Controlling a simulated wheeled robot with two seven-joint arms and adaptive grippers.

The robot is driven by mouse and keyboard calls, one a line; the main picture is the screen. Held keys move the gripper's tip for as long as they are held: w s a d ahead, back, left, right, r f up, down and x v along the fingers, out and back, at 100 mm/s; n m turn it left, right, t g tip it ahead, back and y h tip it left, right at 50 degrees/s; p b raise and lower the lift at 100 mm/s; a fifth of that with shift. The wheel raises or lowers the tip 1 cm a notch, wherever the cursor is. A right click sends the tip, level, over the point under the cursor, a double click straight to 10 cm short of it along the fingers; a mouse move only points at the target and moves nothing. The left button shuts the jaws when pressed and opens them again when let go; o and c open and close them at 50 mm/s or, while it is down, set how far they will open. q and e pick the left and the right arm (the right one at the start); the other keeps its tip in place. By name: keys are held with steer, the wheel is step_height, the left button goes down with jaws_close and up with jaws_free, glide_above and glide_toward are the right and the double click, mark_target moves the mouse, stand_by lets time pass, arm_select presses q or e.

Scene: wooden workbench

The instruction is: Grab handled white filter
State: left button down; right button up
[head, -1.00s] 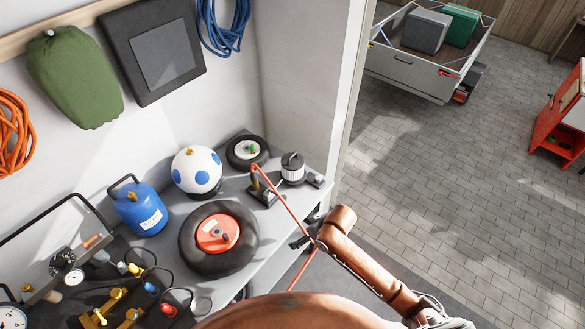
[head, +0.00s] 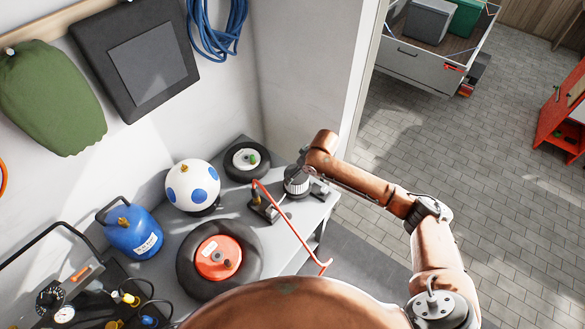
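The white filter (head: 296,188) is a ribbed white cylinder on the grey bench, near its right end. Its dark top and handle are mostly covered by my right arm. My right gripper (head: 302,172) is at the end of the copper-coloured arm, right at the filter's top. Its fingers are largely hidden and merge with the dark top, so I cannot tell whether they touch or grip it. My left gripper is not in view.
A pump with a red hose (head: 292,226) stands left of the filter, the hose hanging past the bench edge. A small black wheel (head: 236,172), a blue-spotted white ball (head: 180,195), a large tyre with red hub (head: 250,279) and a blue gas bottle (head: 138,243) are nearby.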

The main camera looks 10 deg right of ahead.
steer(key=shift+w, duration=0.5)
steer(key=shift+w+f, duration=0.2)
steer(key=shift+f, duration=0.15)
steer(key=f, duration=0.3)
steer(key=shift+w+a+f, duration=0.1)
steer(key=shift+w+a, duration=0.05)
steer(key=shift+a, duration=0.05)
steer(key=x, duration=0.2)
steer(key=shift+w+d+f+p, duration=0.1)
steer(key=shift+w+f+p, duration=0.15)
steer(key=shift+f+p, duration=0.05)
steer(key=shift+f, duration=0.3)
steer(key=c, duration=1.5)
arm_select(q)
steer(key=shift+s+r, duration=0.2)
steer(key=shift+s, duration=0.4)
arm_select(e)
steer(key=shift+r, duration=0.1)
steer(key=shift+c, duration=0.2)
